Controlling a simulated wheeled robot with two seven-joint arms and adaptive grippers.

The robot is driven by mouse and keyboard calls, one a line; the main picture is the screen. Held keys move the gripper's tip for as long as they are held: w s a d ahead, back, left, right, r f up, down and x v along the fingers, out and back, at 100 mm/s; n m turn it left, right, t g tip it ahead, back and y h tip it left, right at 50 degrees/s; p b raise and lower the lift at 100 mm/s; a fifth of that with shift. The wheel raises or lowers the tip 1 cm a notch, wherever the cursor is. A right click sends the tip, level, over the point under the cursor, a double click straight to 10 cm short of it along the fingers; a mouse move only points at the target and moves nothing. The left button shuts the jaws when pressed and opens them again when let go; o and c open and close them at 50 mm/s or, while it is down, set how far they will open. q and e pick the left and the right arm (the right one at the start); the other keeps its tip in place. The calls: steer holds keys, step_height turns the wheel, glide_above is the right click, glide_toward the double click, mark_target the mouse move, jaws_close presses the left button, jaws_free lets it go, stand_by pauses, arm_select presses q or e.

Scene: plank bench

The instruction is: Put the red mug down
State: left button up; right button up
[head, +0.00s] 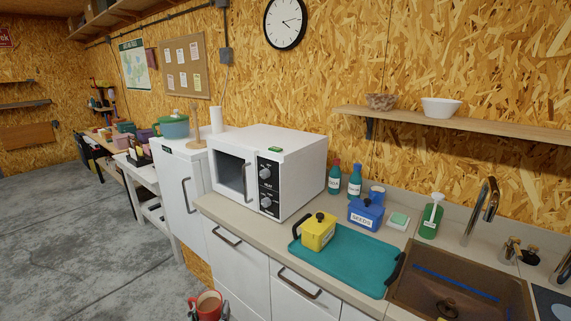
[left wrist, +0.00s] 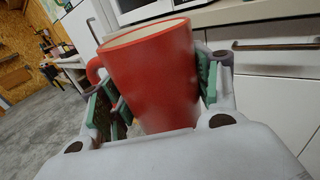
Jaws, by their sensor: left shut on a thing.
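The red mug (head: 209,306) shows at the bottom edge of the head view, below the counter and in front of the white cabinets. It fills the middle of the left wrist view (left wrist: 152,75), with its handle to the left and its rim towards the top. My left gripper (head: 208,312) is shut on the mug, its green finger pads (left wrist: 160,95) on either side of the body. The gripper is mostly cut off in the head view. My right gripper is not in view.
Bare counter lies in front of the microwave. A shelf (head: 450,122) hangs above.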

arm_select(q)
steer(key=shift+s+a+f+n+y, duration=0.15)
steer(key=shift+s+a+f+y, duration=0.1)
steer(key=shift+s, duration=0.35)
steer(key=shift+s+a+f+n+y, duration=0.15)
steer(key=shift+s+f+y, duration=0.1)
steer(key=shift+s, duration=0.3)
steer(key=shift+w+d+r, duration=0.1)
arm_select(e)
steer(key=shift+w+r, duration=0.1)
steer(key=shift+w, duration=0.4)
